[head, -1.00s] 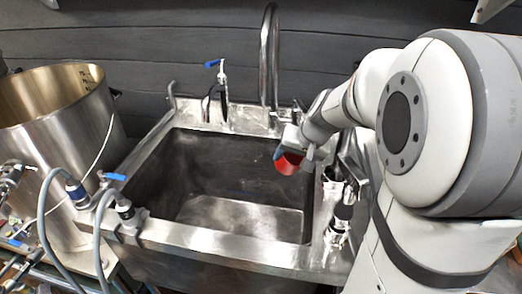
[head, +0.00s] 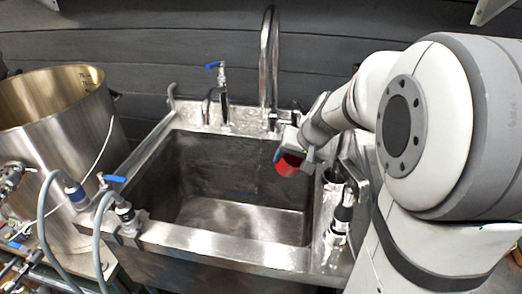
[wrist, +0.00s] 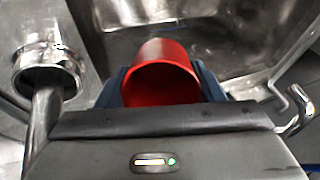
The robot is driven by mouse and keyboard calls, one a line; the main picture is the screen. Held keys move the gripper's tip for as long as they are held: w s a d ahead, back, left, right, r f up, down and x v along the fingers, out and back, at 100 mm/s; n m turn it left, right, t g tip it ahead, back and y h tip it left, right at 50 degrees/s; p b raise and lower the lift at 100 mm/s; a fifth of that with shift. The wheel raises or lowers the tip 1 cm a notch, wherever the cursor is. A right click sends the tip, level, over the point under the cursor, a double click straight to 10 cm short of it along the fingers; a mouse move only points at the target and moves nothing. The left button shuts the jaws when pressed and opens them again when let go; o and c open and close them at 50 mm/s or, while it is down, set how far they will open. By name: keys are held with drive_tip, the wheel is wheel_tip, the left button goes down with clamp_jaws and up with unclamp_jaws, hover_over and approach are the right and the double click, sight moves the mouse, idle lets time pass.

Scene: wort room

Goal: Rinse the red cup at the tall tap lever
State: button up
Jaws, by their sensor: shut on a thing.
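The red cup (head: 288,165) is held over the right side of the steel sink basin, near its back right corner. My gripper (head: 281,156) is shut on it. In the wrist view the cup (wrist: 161,78) sits between the two dark blue fingers, its open mouth facing the camera. I cannot see anything inside it. The tall tap (head: 268,60) rises at the back of the sink, left of my gripper, with its curved spout. A small lever fitting (head: 276,120) sits at its base, partly hidden by my gripper. No running water is clearly visible.
The sink (head: 225,240) is open and empty below the cup. A shorter tap with a blue handle (head: 222,85) stands left of the tall one. A large steel pot (head: 55,140) and grey hoses (head: 42,215) are at left. A black-and-chrome fitting (head: 342,215) stands on the right rim.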

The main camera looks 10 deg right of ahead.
drive_tip(key=s+d+r+p, duration=0.1)
drive_tip(key=s+d+r, duration=0.1)
drive_tip(key=s+r, duration=0.2)
drive_tip(key=shift+s+d, duration=0.15)
drive_tip(key=shift+d, duration=0.1)
idle(0.5)
idle(0.4)
